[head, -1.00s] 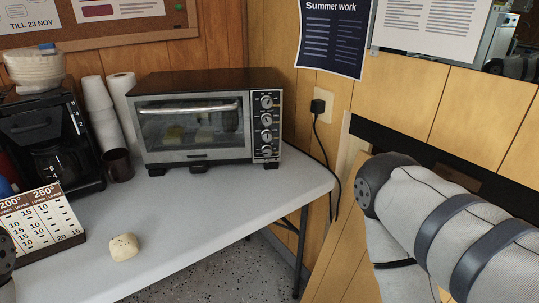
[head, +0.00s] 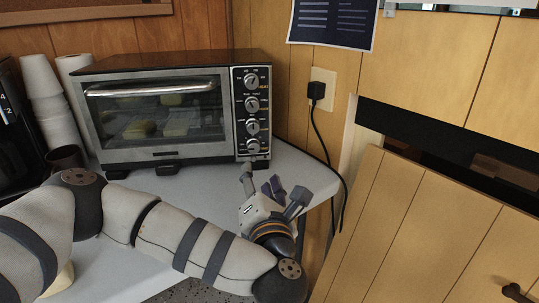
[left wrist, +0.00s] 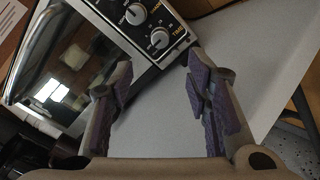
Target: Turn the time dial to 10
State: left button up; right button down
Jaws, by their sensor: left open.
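The toaster oven (head: 160,152) stands on the table with a column of dials on its right panel. The time dial (head: 253,146) is the lowest one. In the left wrist view the time dial (left wrist: 158,40) has "TIME" printed beside it; I cannot read its setting surely. My left gripper (head: 272,183) is open and empty, below and in front of the dial panel, apart from it. In the left wrist view my left gripper (left wrist: 158,66) has its two fingers spread, with the time dial beyond and between them. My right gripper is not in view.
White cups (head: 43,90) and a dark mug (head: 65,158) stand left of the oven. A black plug (head: 317,92) and its cord hang on the wall at right. The grey tabletop (head: 208,190) is clear in front of the oven.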

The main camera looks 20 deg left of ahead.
aim_at(254, 149)
pick_arm(q)
jog(key=x, duration=1.1)
grip_shut()
